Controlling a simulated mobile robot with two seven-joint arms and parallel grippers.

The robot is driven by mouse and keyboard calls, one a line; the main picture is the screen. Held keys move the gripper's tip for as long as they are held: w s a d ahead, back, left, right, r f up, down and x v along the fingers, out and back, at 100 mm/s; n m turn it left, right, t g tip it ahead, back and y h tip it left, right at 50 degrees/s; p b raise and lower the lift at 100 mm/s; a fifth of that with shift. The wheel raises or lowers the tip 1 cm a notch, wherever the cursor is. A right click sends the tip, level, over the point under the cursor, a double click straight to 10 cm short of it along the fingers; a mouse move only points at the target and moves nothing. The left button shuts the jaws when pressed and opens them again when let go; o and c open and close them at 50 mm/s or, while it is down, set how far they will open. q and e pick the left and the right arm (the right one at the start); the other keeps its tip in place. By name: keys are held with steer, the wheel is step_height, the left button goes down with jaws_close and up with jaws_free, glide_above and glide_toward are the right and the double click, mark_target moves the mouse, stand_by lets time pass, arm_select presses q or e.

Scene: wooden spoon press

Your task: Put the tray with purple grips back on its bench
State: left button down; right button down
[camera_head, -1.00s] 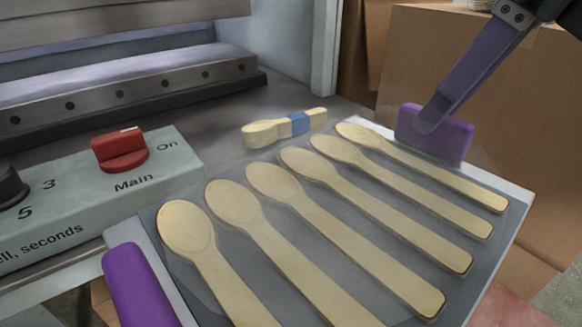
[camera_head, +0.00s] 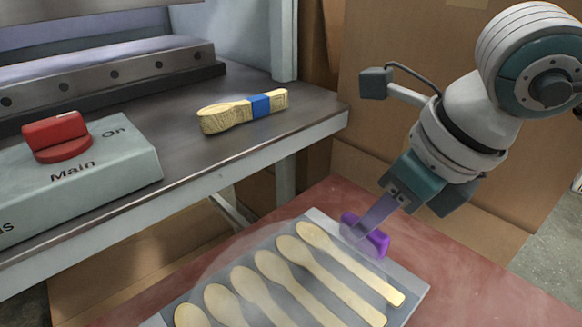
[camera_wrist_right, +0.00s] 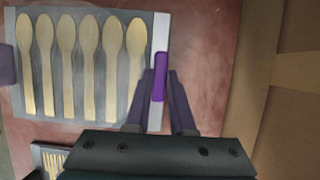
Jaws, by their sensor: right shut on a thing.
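The grey tray (camera_head: 416,283) bears several pale wooden spoons side by side and is over a red bench top (camera_head: 500,275). I cannot tell whether it touches that top. Its right purple grip (camera_head: 376,241) is between the fingers of my right gripper (camera_head: 364,232), which is shut on it. The right wrist view also shows the tray (camera_wrist_right: 87,112), this grip (camera_wrist_right: 158,77) and my right gripper (camera_wrist_right: 160,92) astride it. A dark purplish shape (camera_wrist_right: 6,65) at the left edge of that view is unclear. The tray's left side is cut off in the head view. My left gripper is not seen.
The grey metal press table (camera_head: 190,165) stands at the left, higher than the red top. On it are a banded spoon bundle (camera_head: 243,109) and a control box (camera_head: 100,160) with a red switch (camera_head: 57,136). A cardboard box (camera_head: 430,60) stands behind. Red top is bare at right.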

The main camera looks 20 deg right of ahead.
step_height(320, 180, down, 2)
steer(key=shift+f, duration=0.1)
steer(key=c, duration=0.8)
jaws_free()
steer(key=shift+o, duration=0.2)
